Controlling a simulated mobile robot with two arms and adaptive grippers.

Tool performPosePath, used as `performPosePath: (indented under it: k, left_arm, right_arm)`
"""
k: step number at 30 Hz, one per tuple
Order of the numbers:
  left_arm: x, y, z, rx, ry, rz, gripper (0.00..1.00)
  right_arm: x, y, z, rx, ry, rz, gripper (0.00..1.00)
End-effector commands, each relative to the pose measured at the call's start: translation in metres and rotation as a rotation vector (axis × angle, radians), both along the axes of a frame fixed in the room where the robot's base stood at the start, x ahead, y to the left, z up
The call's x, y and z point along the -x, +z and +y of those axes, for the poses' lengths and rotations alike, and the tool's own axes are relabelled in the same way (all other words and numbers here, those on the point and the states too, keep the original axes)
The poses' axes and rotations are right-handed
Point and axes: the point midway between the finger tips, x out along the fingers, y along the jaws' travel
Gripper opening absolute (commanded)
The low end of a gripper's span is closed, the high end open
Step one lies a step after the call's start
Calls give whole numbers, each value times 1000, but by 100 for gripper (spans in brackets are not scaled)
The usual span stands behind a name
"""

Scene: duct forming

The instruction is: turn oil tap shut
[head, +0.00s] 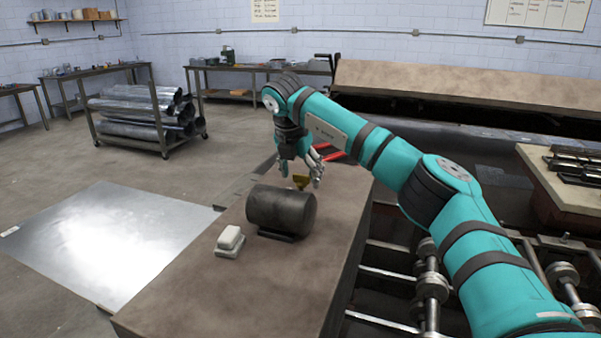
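A dark grey oil drum (281,211) lies on its side in a low cradle on the brown bench top. A small yellow-brass tap (300,181) shows at its far right end, partly hidden behind the drum. My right gripper (301,178) hangs down over the far side of the drum. Its fingers are spread apart, with the tap showing between them. I cannot tell whether a finger touches the tap. My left gripper is out of view.
A white block on a grey pad (229,241) sits left of the drum on the bench (250,300). Red handles (334,156) lie behind the gripper. A shiny metal sheet (110,240) is at the left. Rollers (430,290) stand to the right.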

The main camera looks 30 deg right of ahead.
Motion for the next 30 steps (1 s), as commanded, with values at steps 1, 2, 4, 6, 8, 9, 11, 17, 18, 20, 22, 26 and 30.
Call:
performPosePath:
  k: [1, 2, 4, 6, 8, 9, 11, 17, 18, 20, 22, 26, 30]
  left_arm:
    - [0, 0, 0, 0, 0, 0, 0]
    - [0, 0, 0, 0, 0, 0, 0]
    - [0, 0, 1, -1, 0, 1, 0]
    - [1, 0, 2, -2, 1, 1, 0]
    - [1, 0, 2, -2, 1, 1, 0]
    - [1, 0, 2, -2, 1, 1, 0]
    - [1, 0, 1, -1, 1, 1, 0]
    - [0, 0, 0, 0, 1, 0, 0]
    - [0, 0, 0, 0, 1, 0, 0]
    - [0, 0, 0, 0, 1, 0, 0]
    - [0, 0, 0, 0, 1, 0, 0]
    - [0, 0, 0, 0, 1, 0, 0]
    - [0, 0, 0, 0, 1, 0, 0]
  right_arm:
    - [0, 0, 0, 0, 0, 0, 65]
    - [0, 0, 0, 0, 0, 0, 65]
    - [0, 0, 0, 0, 1, 0, 65]
    - [0, 1, 0, 0, 1, 0, 65]
    - [1, 5, 2, 0, 1, -1, 65]
    - [2, 9, 3, 0, 2, -2, 65]
    - [4, 18, 6, 0, 2, -3, 65]
    - [14, 57, 18, -1, 2, -4, 65]
    - [17, 65, 21, 0, 2, -3, 65]
    - [20, 76, 24, 0, 1, -3, 65]
    - [23, 87, 27, 0, 1, -3, 65]
    - [27, 102, 32, 0, 1, -1, 65]
    - [29, 110, 35, -1, 1, 1, 65]
